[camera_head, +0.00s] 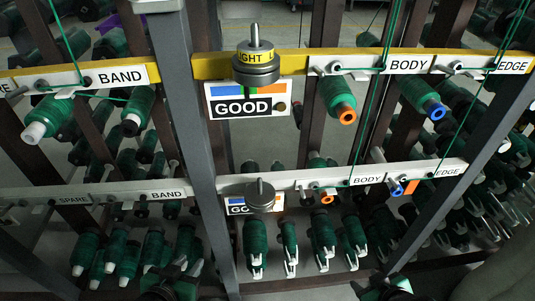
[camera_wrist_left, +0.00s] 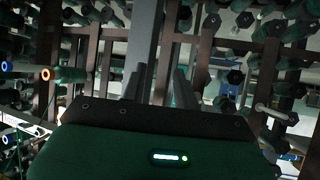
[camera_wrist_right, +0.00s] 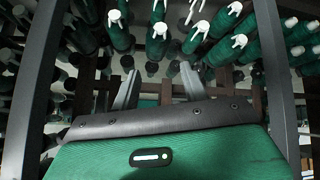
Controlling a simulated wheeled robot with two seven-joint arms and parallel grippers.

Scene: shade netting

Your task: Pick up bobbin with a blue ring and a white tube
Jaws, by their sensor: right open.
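A green bobbin (camera_head: 416,95) with a blue ring (camera_head: 437,111) at its lower end hangs tilted under the BODY and EDGE labels, upper right in the head view. I cannot clearly tell whether the middle of its ring is a white tube. A smaller blue-ringed end (camera_head: 396,188) shows on the lower rail. A blue ring (camera_wrist_left: 5,66) also shows at the left edge of the left wrist view. My left gripper (camera_wrist_left: 160,75) has its fingers apart and empty. My right gripper (camera_wrist_right: 158,80) is open and empty. Both are low, below the blue-ringed bobbins in the head view.
An orange-ringed bobbin (camera_head: 337,100) hangs left of the blue-ringed one. Thin green threads cross before the rails. Several bobbins fill the lower rows.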

